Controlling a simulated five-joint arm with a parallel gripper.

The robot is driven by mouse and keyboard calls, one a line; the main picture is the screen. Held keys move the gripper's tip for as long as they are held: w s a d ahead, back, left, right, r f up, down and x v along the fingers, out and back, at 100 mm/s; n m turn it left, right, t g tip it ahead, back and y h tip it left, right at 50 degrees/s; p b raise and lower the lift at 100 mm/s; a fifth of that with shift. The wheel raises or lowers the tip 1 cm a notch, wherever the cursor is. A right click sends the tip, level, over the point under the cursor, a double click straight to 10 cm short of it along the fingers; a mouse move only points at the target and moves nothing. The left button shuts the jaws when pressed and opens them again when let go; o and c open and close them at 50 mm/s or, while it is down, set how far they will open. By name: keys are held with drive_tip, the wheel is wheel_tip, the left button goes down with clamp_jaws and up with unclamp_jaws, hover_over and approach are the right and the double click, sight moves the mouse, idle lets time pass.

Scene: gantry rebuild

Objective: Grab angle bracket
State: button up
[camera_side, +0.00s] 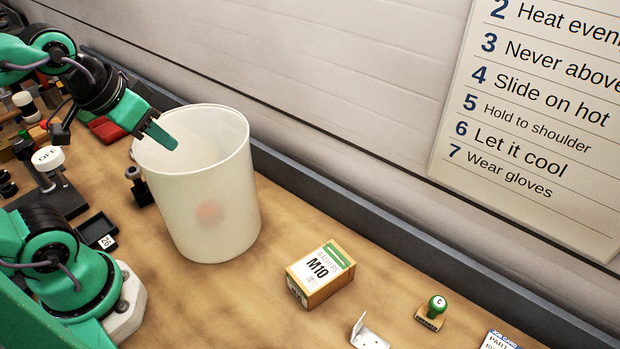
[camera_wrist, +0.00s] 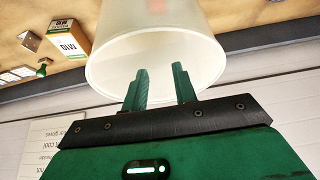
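The angle bracket (camera_side: 371,340) is a small silver-grey bent plate on the bench, at the bottom edge of the side view and partly cut off there. It also shows in the wrist view (camera_wrist: 30,41), at the upper left. My gripper (camera_side: 172,142) is over the mouth of the tall white bin (camera_side: 205,205), well to the left of the bracket and higher. In the wrist view the two green fingers (camera_wrist: 160,67) stand apart with nothing between them, in front of the bin's rim.
A reddish patch shows through the bin wall. An M10 box (camera_side: 322,272) stands between bin and bracket. A green-knobbed stamp (camera_side: 436,306) and a labelled box (camera_side: 497,341) are right of the bracket. A dark rail (camera_side: 380,223) runs along the wall. Clutter fills the left.

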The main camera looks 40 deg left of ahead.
drive_tip(key=shift+r, duration=0.15)
wheel_tip(320, 180, up, 5)
drive_tip(key=w+d+r+g+h, duration=0.1)
drive_tip(key=w+d+r, duration=0.1)
drive_tip(key=w+d, duration=0.35)
drive_tip(key=w+d+r+g, duration=0.2)
drive_tip(key=d, duration=0.6)
drive_tip(key=g+y, duration=0.1)
drive_tip(key=g, duration=0.2)
hover_over(362, 317)
wheel_tip(362, 317, down, 4)
drive_tip(key=f, duration=2.1)
drive_tip(key=shift+w+f, duration=0.3)
drive_tip(key=shift+f, duration=0.05)
drive_tip(key=shift+s+f, duration=0.15)
drive_tip(key=shift+f, duration=1.8)
drive_tip(key=shift+s+f, duration=0.15)
drive_tip(key=shift+f, duration=1.8)
clamp_jaws()
